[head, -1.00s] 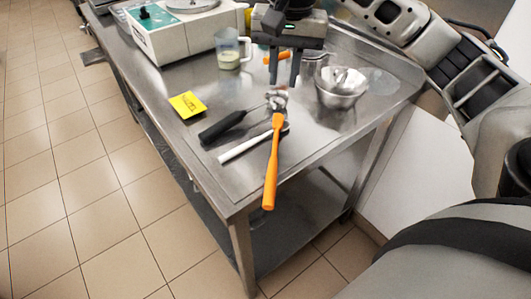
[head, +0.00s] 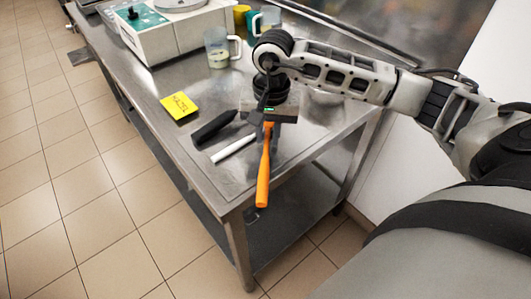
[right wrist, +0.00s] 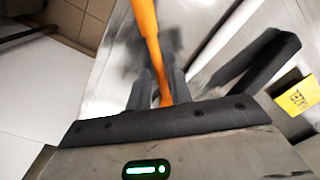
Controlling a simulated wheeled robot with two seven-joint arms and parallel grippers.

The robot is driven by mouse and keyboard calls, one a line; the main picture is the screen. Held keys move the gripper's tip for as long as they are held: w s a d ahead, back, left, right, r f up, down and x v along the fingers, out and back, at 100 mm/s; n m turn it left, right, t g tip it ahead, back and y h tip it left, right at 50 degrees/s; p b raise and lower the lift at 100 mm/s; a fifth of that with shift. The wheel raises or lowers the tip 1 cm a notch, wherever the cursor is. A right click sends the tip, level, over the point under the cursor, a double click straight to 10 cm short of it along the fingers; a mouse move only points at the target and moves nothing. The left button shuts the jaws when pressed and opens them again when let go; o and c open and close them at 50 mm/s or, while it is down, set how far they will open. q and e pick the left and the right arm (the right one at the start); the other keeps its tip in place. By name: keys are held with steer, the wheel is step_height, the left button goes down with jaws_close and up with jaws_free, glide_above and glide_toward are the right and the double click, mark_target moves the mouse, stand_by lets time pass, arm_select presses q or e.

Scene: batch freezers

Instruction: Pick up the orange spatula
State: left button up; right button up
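The orange spatula (head: 264,175) lies on the steel table near its front corner, its handle reaching out past the edge. My right gripper (head: 268,122) is right over its inner end and hides that part in the head view. In the right wrist view, the spatula (right wrist: 148,35) runs between the two dark fingers of my right gripper (right wrist: 160,85). The fingers stand apart on either side of it. They look open, though blur makes contact hard to judge. My left gripper is not in view.
A black-handled tool (head: 213,128) and a white-handled tool (head: 233,149) lie close left of the spatula. A yellow note (head: 180,106) lies further left. A measuring jug (head: 218,48) and a white machine (head: 165,38) stand behind. My right arm covers the metal bowls.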

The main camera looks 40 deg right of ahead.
steer(key=shift+f, duration=0.35)
jaws_close()
